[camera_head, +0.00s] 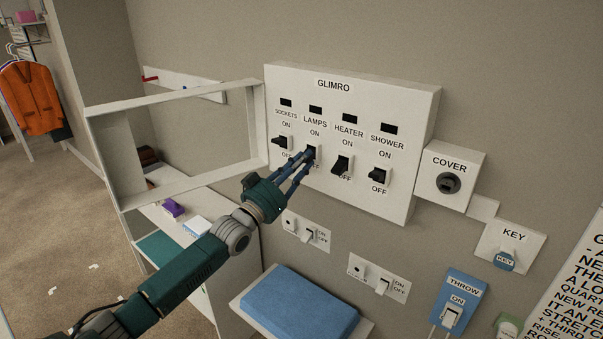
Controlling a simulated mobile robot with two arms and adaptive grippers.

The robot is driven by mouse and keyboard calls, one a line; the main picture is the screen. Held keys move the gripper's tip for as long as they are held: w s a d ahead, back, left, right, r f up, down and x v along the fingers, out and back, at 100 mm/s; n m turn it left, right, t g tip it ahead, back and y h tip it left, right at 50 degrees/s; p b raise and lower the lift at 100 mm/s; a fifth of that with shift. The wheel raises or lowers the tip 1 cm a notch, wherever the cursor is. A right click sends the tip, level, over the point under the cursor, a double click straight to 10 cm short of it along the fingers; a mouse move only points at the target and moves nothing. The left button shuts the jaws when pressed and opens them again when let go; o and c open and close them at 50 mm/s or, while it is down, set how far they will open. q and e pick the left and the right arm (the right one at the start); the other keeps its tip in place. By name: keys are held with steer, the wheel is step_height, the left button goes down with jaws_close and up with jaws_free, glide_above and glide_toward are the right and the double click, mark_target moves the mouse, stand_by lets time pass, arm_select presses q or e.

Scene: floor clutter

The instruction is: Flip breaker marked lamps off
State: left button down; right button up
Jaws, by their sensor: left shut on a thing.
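The white breaker panel (390,95) marked GLIMRO is on the wall in the camera_head view. It has black switches marked SOCKETS (283,142), LAMPS, HEATER (342,164) and SHOWER (380,176). My left gripper (308,158) reaches in from the lower left. Its blue fingertips are at the LAMPS switch (310,150) and shut on it. The fingers hide most of this switch, so I cannot tell its position. The panel's framed door (180,98) stands open to the left. My right gripper is not in view.
A COVER box (449,178) and a KEY plate (510,247) are to the right. Small switch plates (306,231) sit below the panel, above a blue pad (300,303). A blue THROW switch (462,300) is at the lower right. A shelf (165,220) stands below the door.

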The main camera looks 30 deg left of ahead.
arm_select(q)
steer(key=shift+f, duration=0.15)
steer(key=c, duration=1.5)
jaws_free()
steer(key=shift+c, duration=0.2)
steer(key=v, duration=1.2)
steer(key=shift+w, duration=0.1)
